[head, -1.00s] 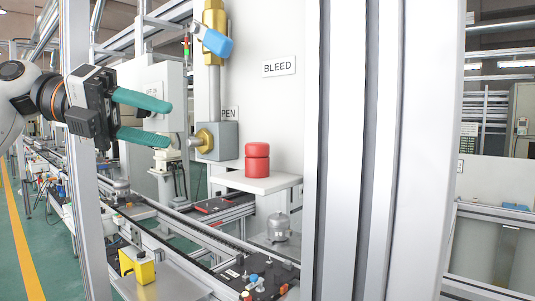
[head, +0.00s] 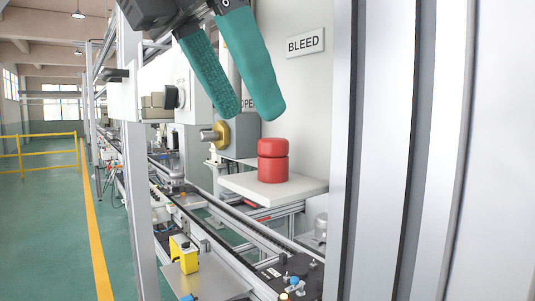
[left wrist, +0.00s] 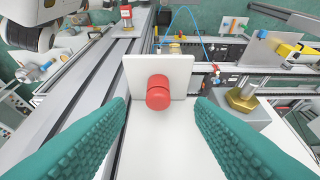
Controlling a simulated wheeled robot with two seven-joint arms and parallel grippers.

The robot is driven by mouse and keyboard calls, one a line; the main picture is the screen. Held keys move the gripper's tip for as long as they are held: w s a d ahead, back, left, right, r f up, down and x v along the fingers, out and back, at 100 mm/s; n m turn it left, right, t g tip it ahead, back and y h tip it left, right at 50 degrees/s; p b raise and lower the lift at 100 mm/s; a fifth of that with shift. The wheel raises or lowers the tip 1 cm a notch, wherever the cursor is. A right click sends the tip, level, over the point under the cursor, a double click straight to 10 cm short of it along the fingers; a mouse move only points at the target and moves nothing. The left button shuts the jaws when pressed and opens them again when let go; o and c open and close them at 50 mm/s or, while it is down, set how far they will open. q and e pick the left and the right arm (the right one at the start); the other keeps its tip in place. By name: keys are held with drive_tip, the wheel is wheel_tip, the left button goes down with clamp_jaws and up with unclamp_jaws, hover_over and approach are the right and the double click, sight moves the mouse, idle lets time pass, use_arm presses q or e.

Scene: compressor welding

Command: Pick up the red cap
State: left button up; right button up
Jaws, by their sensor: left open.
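The red cap (head: 273,160) stands upright on a small white shelf (head: 240,186) fixed to the white panel under the BLEED sign. In the left wrist view the red cap (left wrist: 159,92) shows between the fingers, farther off, on the white shelf (left wrist: 183,66). My left gripper (head: 252,112) has green fingers, spread and empty, pointing down above and to the left of the cap. They are apart from it. In the left wrist view the open left gripper (left wrist: 160,105) flanks the cap on both sides. My right gripper is not in view.
A brass fitting (head: 217,136) sticks out left of the shelf, and its brass part shows in the left wrist view (left wrist: 242,97). Grey metal posts (head: 385,160) stand close on the right. A yellow block (head: 183,254) and conveyor rails lie below.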

sight(272, 139)
use_arm(q)
drive_tip(key=x, duration=0.2)
drive_tip(key=p+x, duration=0.1)
drive_tip(key=x, duration=0.1)
drive_tip(key=shift+w+d, duration=0.2)
drive_tip(key=shift+d, duration=0.3)
drive_tip(key=shift+w+d+f, duration=0.1)
drive_tip(key=shift+w+f, duration=0.1)
drive_tip(key=shift+f, duration=0.4)
drive_tip(key=shift+d, duration=0.1)
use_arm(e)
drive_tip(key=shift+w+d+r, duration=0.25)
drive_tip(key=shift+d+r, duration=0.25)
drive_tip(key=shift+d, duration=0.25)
use_arm(q)
drive_tip(key=c, duration=0.8)
drive_tip(key=shift+c, duration=1.2)
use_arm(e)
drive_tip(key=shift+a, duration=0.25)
